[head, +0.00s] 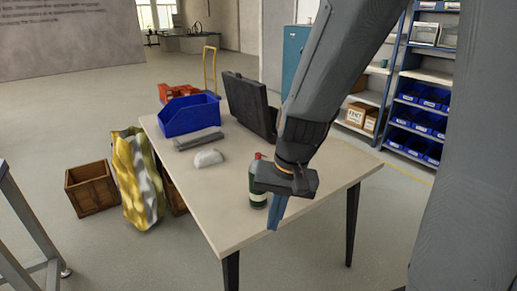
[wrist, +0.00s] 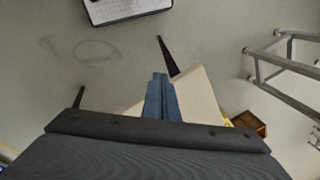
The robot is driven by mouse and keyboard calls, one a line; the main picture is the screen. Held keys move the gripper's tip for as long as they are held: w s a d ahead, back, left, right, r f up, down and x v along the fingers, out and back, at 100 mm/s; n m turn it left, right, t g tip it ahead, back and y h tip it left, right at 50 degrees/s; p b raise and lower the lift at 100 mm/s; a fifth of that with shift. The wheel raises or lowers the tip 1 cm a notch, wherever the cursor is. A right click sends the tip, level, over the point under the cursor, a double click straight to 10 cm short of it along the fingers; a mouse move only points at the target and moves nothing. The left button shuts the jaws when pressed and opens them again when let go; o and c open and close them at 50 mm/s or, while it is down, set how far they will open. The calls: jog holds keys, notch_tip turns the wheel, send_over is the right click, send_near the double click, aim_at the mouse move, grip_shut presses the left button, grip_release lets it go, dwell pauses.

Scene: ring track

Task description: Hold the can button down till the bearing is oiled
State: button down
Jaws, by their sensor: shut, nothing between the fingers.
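A green can (head: 257,192) with a red top stands upright on the table (head: 215,210), near its front edge. My gripper (head: 274,222) hangs in front of the can and hides part of it. Its blue fingers point down and are together, with nothing between them. I cannot tell from this view whether the gripper touches the can. The fingers also show in the wrist view (wrist: 160,82), over the table corner and floor; the can does not show there. I cannot make out a bearing for certain.
On the table are a blue bin (head: 189,115), a grey bar (head: 198,139), a pale rounded lump (head: 208,158) and an open black case (head: 250,104). A yellow-and-silver sack (head: 137,180) and a wooden crate (head: 91,189) stand left of the table. Shelves (head: 418,115) stand behind.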

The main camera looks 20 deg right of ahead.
jog(key=w+d+r+m+t+y+p, duration=0.2)
jog(key=w+r+m+t+p, duration=0.5)
jog(key=w+r+m, duration=1)
jog(key=w+d+r+p, duration=0.1)
jog(key=w+p, duration=0.2)
jog(key=shift+w+r+y, duration=0.3)
jog(key=b, duration=0.6)
send_over(258, 156)
jog(key=d, duration=0.1)
notch_tip(258, 156, down, 7)
jog(key=shift+f, duration=0.1)
jog(key=shift+f+b, duration=0.8)
jog(key=shift+b, duration=0.1)
jog(key=shift+f+b, duration=0.95)
jog(key=shift+b, duration=0.25)
dwell(0.5)
jog(key=shift+r, duration=0.15)
dwell(0.7)
jog(key=shift+r+p, duration=0.75)
jog(key=shift+r, duration=0.05)
